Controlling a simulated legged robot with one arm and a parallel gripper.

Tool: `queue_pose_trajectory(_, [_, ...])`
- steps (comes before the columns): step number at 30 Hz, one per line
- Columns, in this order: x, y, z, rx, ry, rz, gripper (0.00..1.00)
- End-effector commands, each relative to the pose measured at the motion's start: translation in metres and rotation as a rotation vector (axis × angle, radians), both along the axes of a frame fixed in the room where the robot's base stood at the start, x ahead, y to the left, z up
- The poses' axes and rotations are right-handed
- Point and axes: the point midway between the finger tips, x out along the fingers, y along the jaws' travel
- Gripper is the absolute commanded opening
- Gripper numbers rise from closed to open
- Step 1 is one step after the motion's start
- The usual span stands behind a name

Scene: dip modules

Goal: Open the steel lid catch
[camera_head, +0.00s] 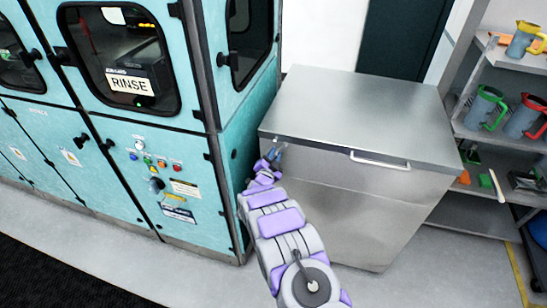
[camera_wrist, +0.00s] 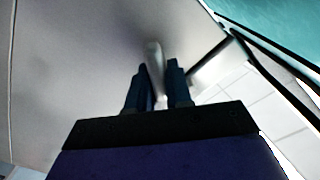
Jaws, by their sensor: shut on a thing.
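The steel chest (camera_head: 340,195) stands right of the teal cabinet, with its flat lid (camera_head: 350,110) down on top. A small catch (camera_head: 281,147) sits at the left end of the chest's front, just under the lid edge. My gripper (camera_head: 268,160) reaches up to it from below. In the wrist view a pale metal lever (camera_wrist: 154,58) stands between the two dark fingers of my gripper (camera_wrist: 157,72), which are shut on it. The fingers partly hide the lever. A bar handle (camera_head: 380,161) is on the lid's front edge, right of the catch.
The teal cabinet (camera_head: 235,125) with a RINSE sign stands close on the left of my arm. A grey shelf (camera_head: 500,132) with coloured jugs is at the right. Grey floor (camera_head: 440,255) is clear in front of the chest.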

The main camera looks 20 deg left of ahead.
Motion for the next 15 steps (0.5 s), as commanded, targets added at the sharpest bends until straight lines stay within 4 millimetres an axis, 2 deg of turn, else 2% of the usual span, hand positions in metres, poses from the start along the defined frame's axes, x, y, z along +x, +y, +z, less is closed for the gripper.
queue_pose_trajectory(15, [-0.0001, -0.0037, -0.0062, 0.424, 0.003, -0.001, 0.0])
